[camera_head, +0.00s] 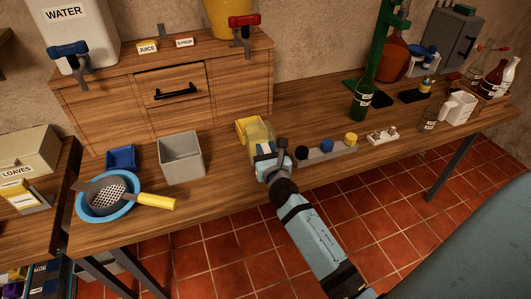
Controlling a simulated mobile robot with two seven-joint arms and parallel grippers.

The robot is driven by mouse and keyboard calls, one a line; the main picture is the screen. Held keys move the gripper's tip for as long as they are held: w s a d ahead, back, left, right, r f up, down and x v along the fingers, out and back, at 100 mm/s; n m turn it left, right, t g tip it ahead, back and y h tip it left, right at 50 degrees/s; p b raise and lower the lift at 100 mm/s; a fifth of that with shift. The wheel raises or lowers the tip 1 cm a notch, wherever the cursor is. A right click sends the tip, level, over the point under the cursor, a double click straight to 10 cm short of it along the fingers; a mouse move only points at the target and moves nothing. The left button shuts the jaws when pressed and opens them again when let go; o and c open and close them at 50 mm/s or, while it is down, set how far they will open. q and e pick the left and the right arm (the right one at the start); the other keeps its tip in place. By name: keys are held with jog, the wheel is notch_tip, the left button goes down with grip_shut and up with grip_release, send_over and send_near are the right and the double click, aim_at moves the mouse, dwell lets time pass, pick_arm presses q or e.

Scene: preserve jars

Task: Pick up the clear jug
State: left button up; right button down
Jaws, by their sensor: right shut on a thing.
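My left gripper is not in view.
Right of the gripper stands a grey holder (325,154) with dark, blue and yellow pieces. A grey bin (182,158) and a blue bowl (107,197) with a strainer are left. A green bottle (365,92) and white jug (460,106) stand right.

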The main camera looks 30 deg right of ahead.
notch_tip(320, 180, up, 18)
jog(key=p, duration=0.3)
jog(key=shift+p, duration=0.3)
dwell(0.5)
jog(key=c, duration=1.5)
grip_release()
jog(key=shift+c, duration=0.2)
jog(key=shift+r, duration=0.1)
jog(key=shift+c, duration=1.2)
